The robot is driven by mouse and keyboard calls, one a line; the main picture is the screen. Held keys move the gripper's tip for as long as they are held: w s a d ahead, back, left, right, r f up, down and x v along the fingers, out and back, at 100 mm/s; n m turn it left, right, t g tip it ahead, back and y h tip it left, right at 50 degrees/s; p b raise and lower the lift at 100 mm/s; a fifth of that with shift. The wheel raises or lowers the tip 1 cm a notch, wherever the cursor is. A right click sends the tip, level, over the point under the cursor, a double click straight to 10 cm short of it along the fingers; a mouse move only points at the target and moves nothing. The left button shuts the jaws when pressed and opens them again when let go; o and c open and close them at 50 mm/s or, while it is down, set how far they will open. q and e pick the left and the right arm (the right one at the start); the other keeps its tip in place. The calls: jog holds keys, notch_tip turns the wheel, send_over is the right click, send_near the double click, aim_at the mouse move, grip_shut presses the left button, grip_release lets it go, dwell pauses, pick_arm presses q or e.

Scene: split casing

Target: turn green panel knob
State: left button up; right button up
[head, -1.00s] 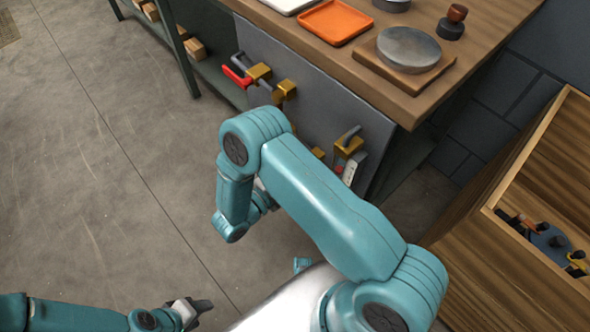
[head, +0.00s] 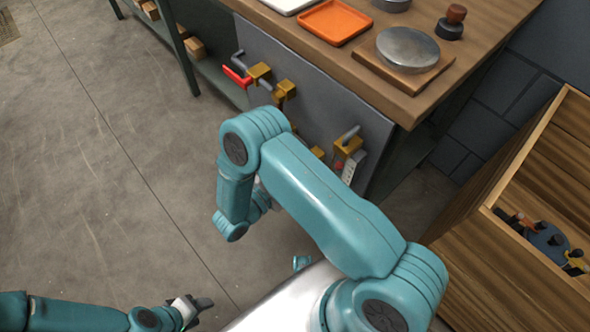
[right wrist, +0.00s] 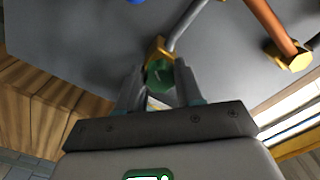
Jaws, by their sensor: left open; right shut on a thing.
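The green knob (right wrist: 159,74) is a faceted green piece in front of a brass fitting on the grey panel, seen in the right wrist view. My right gripper (right wrist: 157,80) has its two fingers on either side of the knob and is shut on it. In the head view the grey panel (head: 321,103) is upright below the table's front edge; the green knob and my right gripper are hidden there behind my right arm. My left gripper (head: 190,307) is open and empty over the floor at the bottom, far from the panel.
A red handle (head: 236,77) and several brass fittings stick out of the panel. The table (head: 388,92) carries an orange tray (head: 337,22) and a round metal dish (head: 408,48). A wooden crate (head: 470,235) stands at the right. The floor at the left is clear.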

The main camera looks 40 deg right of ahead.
jog(key=shift+r, duration=0.1)
jog(key=o, duration=1)
jog(key=shift+o, duration=0.2)
pick_arm(q)
jog(key=shift+r, duration=0.1)
pick_arm(e)
jog(key=shift+a, duration=0.1)
